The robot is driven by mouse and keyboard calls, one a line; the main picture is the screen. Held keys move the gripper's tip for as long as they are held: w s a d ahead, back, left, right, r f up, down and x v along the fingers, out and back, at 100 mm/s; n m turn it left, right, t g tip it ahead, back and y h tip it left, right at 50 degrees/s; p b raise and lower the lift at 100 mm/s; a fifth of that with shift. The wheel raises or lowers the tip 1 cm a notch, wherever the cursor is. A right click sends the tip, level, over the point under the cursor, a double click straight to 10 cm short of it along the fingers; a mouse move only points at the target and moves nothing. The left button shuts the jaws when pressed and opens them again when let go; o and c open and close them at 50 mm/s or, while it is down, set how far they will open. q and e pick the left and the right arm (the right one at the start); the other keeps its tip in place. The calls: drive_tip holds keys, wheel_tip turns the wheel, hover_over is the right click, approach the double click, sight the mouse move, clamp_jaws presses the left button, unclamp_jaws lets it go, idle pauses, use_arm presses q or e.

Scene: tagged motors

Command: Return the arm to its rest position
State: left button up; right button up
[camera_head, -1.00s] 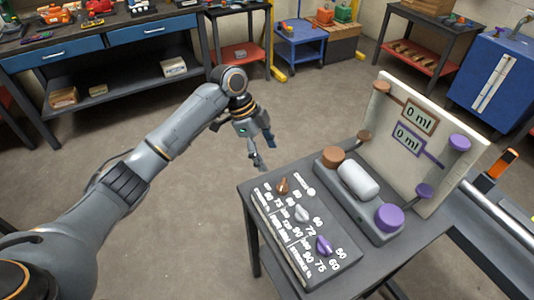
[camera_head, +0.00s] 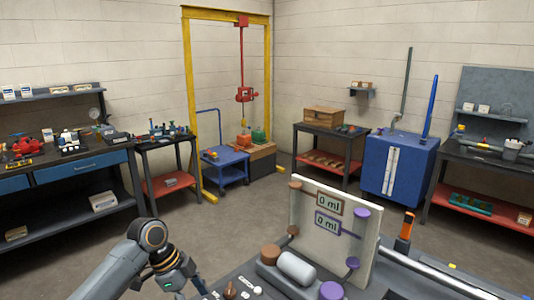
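My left arm comes in from the lower left, and its wrist joint shows at the bottom of the view. My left gripper (camera_head: 202,287) is only partly in view at the bottom edge, beside the near table. Its fingertips are too cut off to tell whether it is open or shut. My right arm and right gripper are not in view.
The near table holds a white panel (camera_head: 346,251) with two "0 ml" displays, a white cylinder (camera_head: 297,267), a brown knob (camera_head: 270,254) and a purple knob (camera_head: 331,290). A grey pipe (camera_head: 440,273) lies at right.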

use_arm(q)
wheel_tip(320, 180, down, 13)
drive_tip(key=w+n+t, duration=0.1)
drive_tip(key=n, duration=0.3)
drive_tip(key=s+a+f+n+y+b, duration=0.1)
drive_tip(key=s+a+f+n, duration=0.2)
drive_tip(key=f, duration=0.6)
drive_tip(key=s+a+f+n+t+y, duration=0.1)
drive_tip(key=s+f+n, duration=0.1)
drive_tip(key=s+f, duration=0.55)
drive_tip(key=s+a+f+n+b, duration=0.1)
drive_tip(key=s+a+f+n, duration=0.15)
drive_tip(key=f, duration=0.85)
drive_tip(key=s+f+n, duration=0.1)
drive_tip(key=s+f, duration=0.4)
drive_tip(key=s, duration=0.7)
drive_tip(key=s+f+n+y+b, duration=0.1)
drive_tip(key=s+f, duration=0.5)
drive_tip(key=s, duration=0.7)
drive_tip(key=s+f+n+g+y, duration=0.1)
drive_tip(key=s+f, duration=0.5)
drive_tip(key=s, duration=0.6)
drive_tip(key=shift+s+a+n, duration=0.2)
drive_tip(key=shift+n, duration=0.35)
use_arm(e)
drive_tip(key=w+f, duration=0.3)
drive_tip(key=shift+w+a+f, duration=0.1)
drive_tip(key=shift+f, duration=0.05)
use_arm(q)
drive_tip(key=shift+f, duration=0.1)
